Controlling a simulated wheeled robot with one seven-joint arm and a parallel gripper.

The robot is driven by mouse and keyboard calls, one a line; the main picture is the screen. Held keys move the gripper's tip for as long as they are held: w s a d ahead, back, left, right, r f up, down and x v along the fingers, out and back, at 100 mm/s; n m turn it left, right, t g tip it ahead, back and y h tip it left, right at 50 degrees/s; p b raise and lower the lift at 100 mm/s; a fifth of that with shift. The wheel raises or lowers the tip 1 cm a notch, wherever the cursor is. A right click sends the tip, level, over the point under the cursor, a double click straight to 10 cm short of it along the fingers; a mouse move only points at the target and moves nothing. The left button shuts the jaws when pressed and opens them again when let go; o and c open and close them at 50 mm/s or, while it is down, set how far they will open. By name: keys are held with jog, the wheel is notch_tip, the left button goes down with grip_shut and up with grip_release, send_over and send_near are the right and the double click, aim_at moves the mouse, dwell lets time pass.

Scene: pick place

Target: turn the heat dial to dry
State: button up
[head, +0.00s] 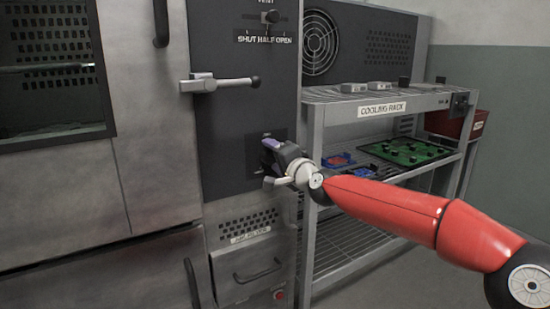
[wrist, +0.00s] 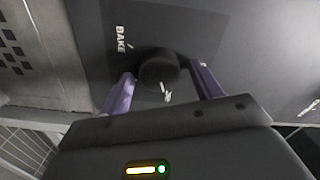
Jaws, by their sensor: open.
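The heat dial (wrist: 157,68) is a dark round knob on a dark panel in the wrist view. The word BAKE stands beside it, and a small white mark shows near its lower edge; other labels are hidden or unreadable. My gripper (wrist: 162,73) is open, with one purple finger on each side of the dial; I cannot tell whether they touch it. In the head view my gripper (head: 272,158) is at the lower part of the dark oven panel (head: 226,130) and hides the dial.
A lever handle (head: 222,84) sticks out of the panel above my gripper. Higher up is a vent slider (head: 270,17) marked SHUT HALF OPEN. The cooling rack (head: 332,112) stands close on the right, holding a green board (head: 407,151). A red bin (head: 455,124) is behind it.

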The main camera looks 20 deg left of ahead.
jog(key=shift+s+d, duration=0.1)
jog(key=b+v, duration=0.1)
jog(key=v, duration=0.6)
jog(key=shift+s+d, duration=0.15)
jog(key=shift+d, duration=0.1)
